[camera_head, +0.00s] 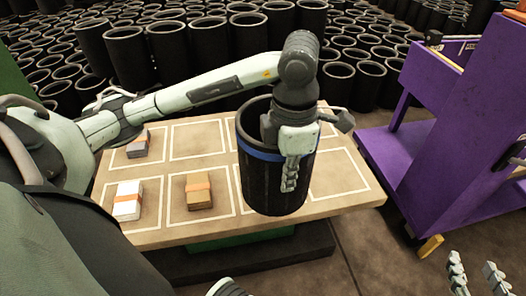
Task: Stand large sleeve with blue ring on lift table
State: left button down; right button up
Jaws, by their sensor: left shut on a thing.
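The large black sleeve (272,188) with a blue ring (256,152) near its top is upright at the right part of the lift table. My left gripper (287,160) is shut on the sleeve's near wall from above, with a finger down its outside. I cannot tell whether the sleeve's base touches the table. The lift table (160,237) has a wooden top with white outlined boxes. My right gripper (476,277) is at the bottom right, its fingers apart and empty, away from the table.
Banded stacks stand in boxes on the table: a grey one (138,148), a white one (127,205) and a brown one (199,195). Many black sleeves (180,55) crowd the floor behind. A purple cart (455,130) stands at the right. Several outlined boxes are free.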

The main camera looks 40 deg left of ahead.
pick_arm(q)
jog(key=w+a+f+b, duration=0.1)
jog(key=w+a+f, duration=0.6)
jog(key=f, duration=0.2)
jog(key=shift+f, duration=0.35)
pick_arm(e)
jog(key=w+a+r+t+y, duration=0.1)
jog(key=a+r+t, duration=0.3)
jog(key=r, duration=0.4)
jog(key=shift+w+a+y, duration=0.15)
jog(key=shift+a+y, duration=0.2)
jog(key=shift+y, duration=0.55)
pick_arm(q)
jog(key=shift+f, duration=0.1)
pick_arm(e)
jog(key=shift+a+r, duration=0.1)
jog(key=shift+r, duration=0.15)
pick_arm(q)
jog(key=c, duration=1.7)
grip_release()
jog(key=shift+s+b, duration=0.1)
jog(key=shift+b, duration=0.2)
pick_arm(e)
jog(key=shift+a+r+t, duration=0.1)
jog(key=shift+r+t, duration=0.05)
jog(key=shift+t, duration=0.15)
